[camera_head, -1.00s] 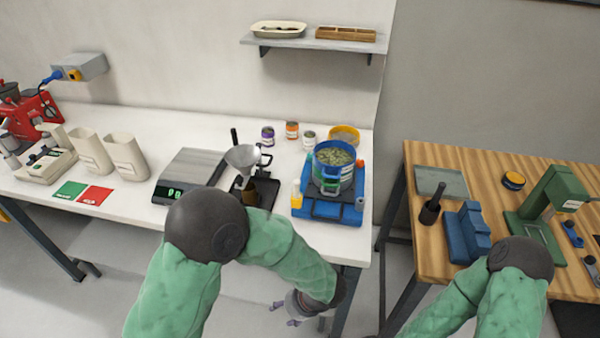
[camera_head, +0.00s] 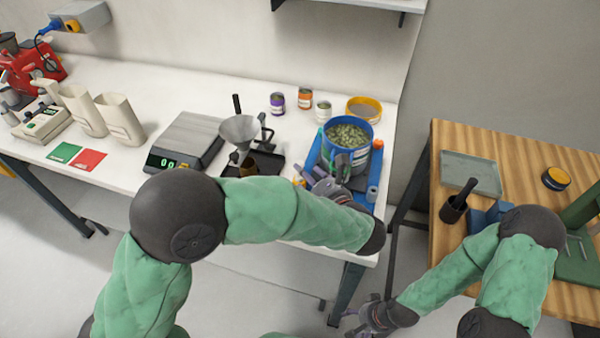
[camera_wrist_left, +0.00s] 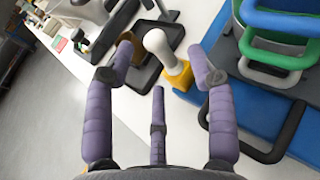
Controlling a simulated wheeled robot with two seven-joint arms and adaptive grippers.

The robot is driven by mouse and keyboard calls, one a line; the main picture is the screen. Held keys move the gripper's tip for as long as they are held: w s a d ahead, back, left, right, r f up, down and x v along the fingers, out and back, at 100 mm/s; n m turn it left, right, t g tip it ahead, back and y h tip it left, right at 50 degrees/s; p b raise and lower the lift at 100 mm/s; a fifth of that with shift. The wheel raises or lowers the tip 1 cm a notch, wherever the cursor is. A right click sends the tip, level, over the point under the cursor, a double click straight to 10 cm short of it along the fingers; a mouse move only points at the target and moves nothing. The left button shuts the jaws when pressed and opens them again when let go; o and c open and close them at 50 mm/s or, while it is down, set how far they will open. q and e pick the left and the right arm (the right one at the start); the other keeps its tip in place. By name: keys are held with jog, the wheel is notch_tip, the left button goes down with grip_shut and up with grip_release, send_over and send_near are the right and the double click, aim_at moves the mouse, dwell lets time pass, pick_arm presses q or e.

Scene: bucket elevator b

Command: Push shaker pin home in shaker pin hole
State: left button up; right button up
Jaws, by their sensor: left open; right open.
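The blue shaker (camera_head: 372,192) stands at the right end of the white table and carries a blue bucket (camera_head: 352,160) of green pellets. In the left wrist view, a white round-topped piece (camera_wrist_left: 158,45) rises from a yellow block (camera_wrist_left: 178,76) beside the shaker's blue base. It looks like the shaker pin, but I cannot confirm this; its hole does not show. My left gripper (camera_head: 320,180) is open and empty over the shaker's front left. In its wrist view (camera_wrist_left: 163,58) the fingers straddle the white piece without gripping it. My right gripper (camera_head: 366,318) is open, low between the tables.
A funnel stand (camera_head: 240,132) and a scale (camera_head: 187,140) stand left of the shaker. Several small cans and a yellow-rimmed bowl (camera_head: 364,108) stand behind it. A wooden table (camera_head: 520,150) with a tray (camera_head: 471,174) and mortar (camera_head: 453,208) is at the right.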

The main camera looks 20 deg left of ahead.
aim_at(298, 178)
pick_arm(q)
jog(key=b+x, duration=0.1)
jog(key=x, duration=0.1)
jog(key=b+x, duration=0.1)
jog(key=x, duration=0.1)
jog(key=shift+s+a+f, duration=0.1)
jog(key=shift+a+f, duration=0.05)
jog(key=shift+f, duration=0.1)
jog(key=shift+w+a, duration=0.35)
jog(key=shift+w, duration=0.1)
grip_shut()
